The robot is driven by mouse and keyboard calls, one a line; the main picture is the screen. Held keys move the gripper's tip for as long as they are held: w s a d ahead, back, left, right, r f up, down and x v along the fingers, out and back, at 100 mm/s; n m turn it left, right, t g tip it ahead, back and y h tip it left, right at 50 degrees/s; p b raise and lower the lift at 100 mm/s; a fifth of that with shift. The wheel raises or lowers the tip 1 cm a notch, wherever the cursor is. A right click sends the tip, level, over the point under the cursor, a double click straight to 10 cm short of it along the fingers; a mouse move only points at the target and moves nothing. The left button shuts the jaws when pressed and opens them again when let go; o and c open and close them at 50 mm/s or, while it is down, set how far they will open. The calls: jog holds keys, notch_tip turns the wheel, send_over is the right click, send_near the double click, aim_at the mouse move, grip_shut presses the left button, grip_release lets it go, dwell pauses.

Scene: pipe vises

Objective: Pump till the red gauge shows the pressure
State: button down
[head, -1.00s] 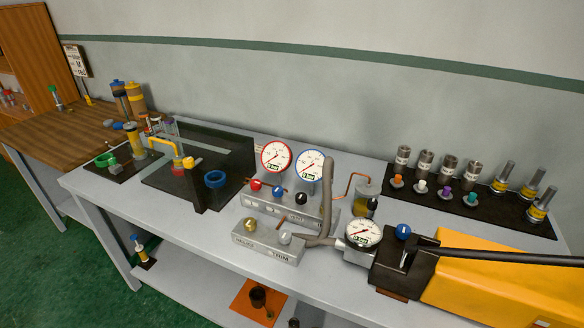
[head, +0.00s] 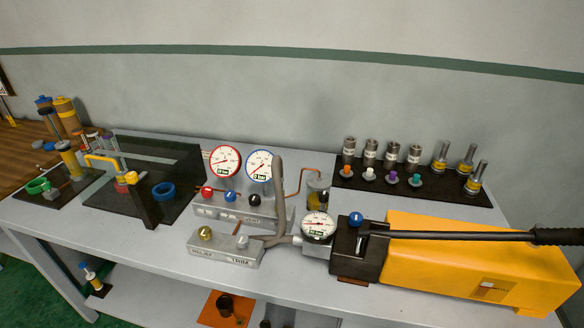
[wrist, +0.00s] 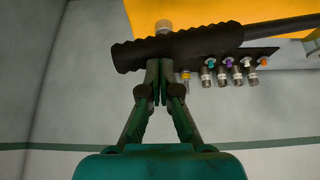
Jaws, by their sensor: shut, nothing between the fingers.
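The yellow hand pump (head: 480,268) lies on the right of the bench in the head view. Its black lever (head: 450,236) runs to the right and ends in a ribbed black grip (head: 557,236). The red-rimmed gauge (head: 225,161) stands left of a blue-rimmed gauge (head: 262,166); its needle points to the lower left, and its small display is too small to read surely. A third gauge (head: 318,226) sits on the pump's front. In the wrist view my gripper (wrist: 159,68) is shut and empty, its tips overlapping the lever's grip (wrist: 185,45); contact cannot be told.
A valve block (head: 225,255) with gold and silver knobs stands in front of the gauge block, and a grey hose (head: 279,200) rises beside it. A black mat (head: 345,181) with fittings lies behind the pump. Bare bench shows at the front.

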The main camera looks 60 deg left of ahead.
jog(key=shift+w+d+f, duration=0.1)
jog(key=shift+f, duration=0.65)
jog(key=shift+w+d+f, duration=0.15)
jog(key=shift+f, duration=0.65)
jog(key=shift+w+d+f, duration=0.1)
jog(key=shift+f, duration=0.75)
jog(key=shift+w+d+f, duration=0.1)
jog(key=shift+f, duration=1.1)
jog(key=shift+d+f, duration=0.1)
jog(key=shift+f, duration=1.15)
jog(key=r, duration=0.7)
jog(key=shift+s+a+r, duration=0.2)
jog(key=shift+s+a, duration=0.05)
jog(key=shift+a, duration=0.05)
jog(key=shift+s+a+r, duration=0.25)
jog(key=shift+r, duration=1.15)
jog(key=shift+s+a+r, duration=0.25)
jog(key=shift+a+r, duration=0.05)
jog(key=shift+r, duration=1.05)
jog(key=shift+s+a+r, duration=0.25)
jog(key=shift+r, duration=1.15)
jog(key=shift+f, duration=0.15)
